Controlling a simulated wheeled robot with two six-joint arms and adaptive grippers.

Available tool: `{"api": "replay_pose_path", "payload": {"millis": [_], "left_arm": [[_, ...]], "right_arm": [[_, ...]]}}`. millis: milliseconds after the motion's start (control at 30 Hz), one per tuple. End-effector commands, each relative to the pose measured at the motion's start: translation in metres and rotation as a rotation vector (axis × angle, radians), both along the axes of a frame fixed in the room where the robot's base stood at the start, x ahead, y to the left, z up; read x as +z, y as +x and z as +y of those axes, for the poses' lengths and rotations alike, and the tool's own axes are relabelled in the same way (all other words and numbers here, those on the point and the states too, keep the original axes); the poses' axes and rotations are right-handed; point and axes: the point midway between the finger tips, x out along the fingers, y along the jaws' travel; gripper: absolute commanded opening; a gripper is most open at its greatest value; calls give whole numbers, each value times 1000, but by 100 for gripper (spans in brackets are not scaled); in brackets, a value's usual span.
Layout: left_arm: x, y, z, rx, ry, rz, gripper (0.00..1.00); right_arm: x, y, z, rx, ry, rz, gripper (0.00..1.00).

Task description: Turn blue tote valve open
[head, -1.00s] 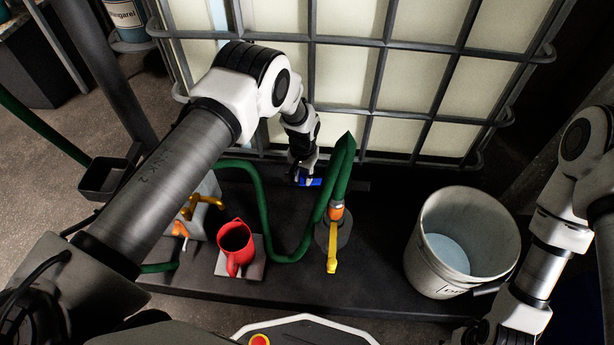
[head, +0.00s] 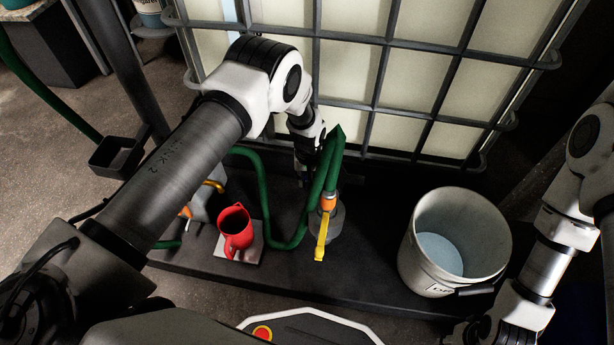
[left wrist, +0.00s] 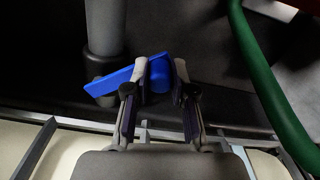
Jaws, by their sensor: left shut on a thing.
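The blue tote valve handle (left wrist: 116,80) shows in the left wrist view as a flat lever with a rounded blue hub, beside a grey vertical pipe (left wrist: 104,30). My left gripper (left wrist: 162,78) has its fingers on either side of the blue hub end and is shut on it. In the head view my left gripper (head: 305,176) is low in front of the caged tote (head: 375,42), behind the green hose, and the blue handle is almost wholly hidden there. My right arm is at the right edge, but its gripper is not in view.
A green hose (head: 265,205) runs close to the right of my left gripper. Bare platform lies before the valve.

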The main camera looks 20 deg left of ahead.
Motion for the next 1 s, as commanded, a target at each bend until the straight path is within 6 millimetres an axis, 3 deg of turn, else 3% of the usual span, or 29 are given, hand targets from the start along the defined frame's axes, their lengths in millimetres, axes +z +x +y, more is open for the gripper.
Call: {"api": "replay_pose_path", "payload": {"millis": [267,300,367,733,867,1000], "left_arm": [[-1,-1,0,-1,1,1,0],[-1,-1,0,-1,1,1,31],[-1,-1,0,-1,1,1,50],[6,1,0,-2,0,-1,50],[28,1,0,-3,1,-2,50],[65,1,-1,-3,1,-3,50]], "right_arm": [[0,0,0,0,0,0,40],[0,0,0,0,0,0,40],[0,0,0,0,0,0,40],[0,0,0,0,0,0,40],[0,0,0,0,0,0,40],[0,0,0,0,0,0,40]]}}
